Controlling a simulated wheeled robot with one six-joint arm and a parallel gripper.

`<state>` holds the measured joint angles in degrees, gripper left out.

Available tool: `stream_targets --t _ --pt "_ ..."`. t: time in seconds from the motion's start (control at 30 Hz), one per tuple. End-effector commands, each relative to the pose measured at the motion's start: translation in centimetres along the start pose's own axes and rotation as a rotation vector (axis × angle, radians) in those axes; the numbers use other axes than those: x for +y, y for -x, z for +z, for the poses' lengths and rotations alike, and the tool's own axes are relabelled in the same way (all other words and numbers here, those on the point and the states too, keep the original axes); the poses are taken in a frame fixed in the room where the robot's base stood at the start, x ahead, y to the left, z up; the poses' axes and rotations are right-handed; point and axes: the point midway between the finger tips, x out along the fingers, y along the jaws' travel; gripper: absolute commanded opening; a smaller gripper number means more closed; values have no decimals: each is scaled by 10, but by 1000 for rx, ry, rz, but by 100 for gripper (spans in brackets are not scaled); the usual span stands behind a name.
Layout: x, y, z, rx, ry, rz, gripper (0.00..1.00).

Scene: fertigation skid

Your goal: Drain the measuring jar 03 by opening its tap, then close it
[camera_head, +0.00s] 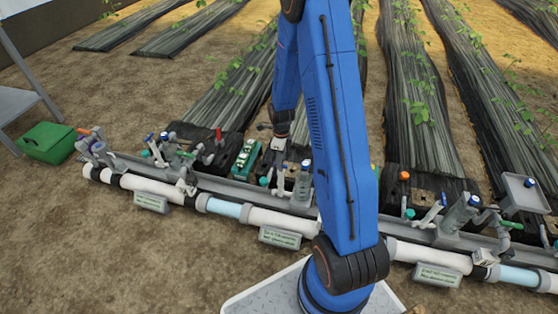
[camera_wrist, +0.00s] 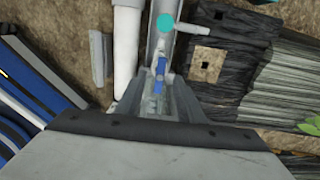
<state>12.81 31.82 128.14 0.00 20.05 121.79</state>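Three clear-grey measuring jars stand along the pipe rail in the head view: one at left (camera_head: 167,143), one in the middle (camera_head: 303,183) and one at right (camera_head: 460,212). Their labels are too small to read, so I cannot tell which is 03. My gripper (camera_head: 279,144) points down just behind and left of the middle jar. In the wrist view my gripper (camera_wrist: 158,108) has its grey fingers apart and looks empty. A small blue handle (camera_wrist: 160,68) lies beyond the gap, over the grey rail. A teal round knob (camera_wrist: 165,23) is farther along. Contact with the handle cannot be seen.
White pipes (camera_head: 277,221) run along the rail with small sign plates (camera_head: 280,238) in front. A green case (camera_head: 47,142) lies at far left. My blue arm hides part of the rail.

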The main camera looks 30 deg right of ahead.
Motion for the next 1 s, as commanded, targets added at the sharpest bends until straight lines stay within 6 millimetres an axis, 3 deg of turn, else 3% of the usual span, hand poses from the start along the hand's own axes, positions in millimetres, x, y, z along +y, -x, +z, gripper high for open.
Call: stream_targets --t 0.47,1.0 --pt "-1 -1 -1 0 -3 0 34" --pt "0 -33 -1 1 -3 1 34"
